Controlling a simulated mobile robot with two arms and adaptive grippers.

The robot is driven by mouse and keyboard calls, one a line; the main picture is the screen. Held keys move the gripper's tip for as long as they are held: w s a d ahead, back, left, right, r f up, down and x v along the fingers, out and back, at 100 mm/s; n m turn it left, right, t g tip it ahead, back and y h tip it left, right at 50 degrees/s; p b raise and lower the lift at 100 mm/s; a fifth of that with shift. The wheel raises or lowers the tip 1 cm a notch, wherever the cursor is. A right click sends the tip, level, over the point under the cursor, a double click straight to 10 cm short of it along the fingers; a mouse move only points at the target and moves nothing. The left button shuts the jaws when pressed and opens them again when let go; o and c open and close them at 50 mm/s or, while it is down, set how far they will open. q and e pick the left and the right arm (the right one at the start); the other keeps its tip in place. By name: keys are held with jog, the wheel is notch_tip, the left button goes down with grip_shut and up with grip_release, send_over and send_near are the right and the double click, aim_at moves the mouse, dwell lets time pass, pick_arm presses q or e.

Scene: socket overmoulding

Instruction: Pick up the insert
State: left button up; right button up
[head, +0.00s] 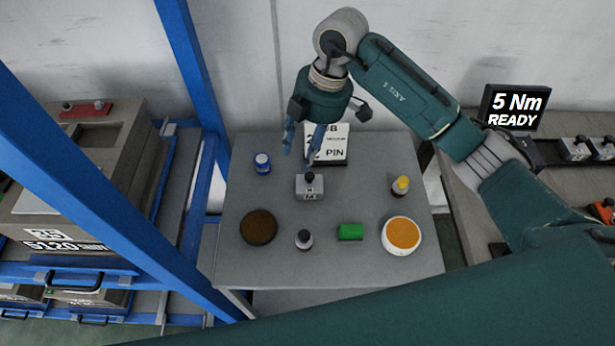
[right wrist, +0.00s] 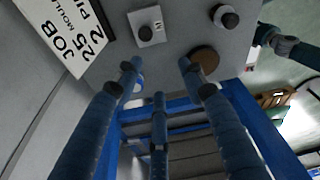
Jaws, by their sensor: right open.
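A small grey block with a dark knob on top and a marked front, which I take to be the insert (head: 310,190), stands upright on the grey table. It also shows in the right wrist view (right wrist: 152,36), beyond the fingertips. My right gripper (head: 300,157) is open and empty above the back of the table. Its blue fingers hang down above and behind the block, apart from it. The spread fingers (right wrist: 158,68) also show in the right wrist view with nothing between them. My left gripper is not seen in the head view.
A blue-capped bottle (head: 262,163), brown disc (head: 258,227), dark-topped bottle (head: 304,240), green cylinder (head: 350,232), orange-filled dish (head: 402,235) and yellow-topped bottle (head: 400,186) surround the block. A job card (head: 333,155) stands behind. A blue-framed rack (head: 195,75) is left; a screen (head: 515,107) reads "5 Nm READY".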

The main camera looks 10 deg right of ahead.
aim_at(309, 175)
jog(key=shift+m+h, duration=0.4)
jog(key=shift+h, duration=0.2)
jog(key=d+f, duration=0.1)
jog(key=f, duration=0.1)
jog(key=d+f+p, duration=0.1)
jog(key=f, duration=0.1)
jog(key=shift+w+d+f, duration=0.1)
jog(key=shift+w+d, duration=0.15)
jog(key=shift+d, duration=0.05)
jog(key=shift+w+a+f+p, duration=0.15)
jog(key=shift+f+p, duration=0.1)
jog(key=shift+f, duration=0.75)
jog(key=shift+s+a+f+p, duration=0.15)
jog(key=shift+f+p, duration=0.15)
jog(key=shift+f, duration=0.7)
jog(key=shift+w+a+f+p, duration=0.15)
jog(key=shift+f+p, duration=0.1)
jog(key=shift+f, duration=0.75)
grip_shut()
jog(key=shift+r, duration=0.1)
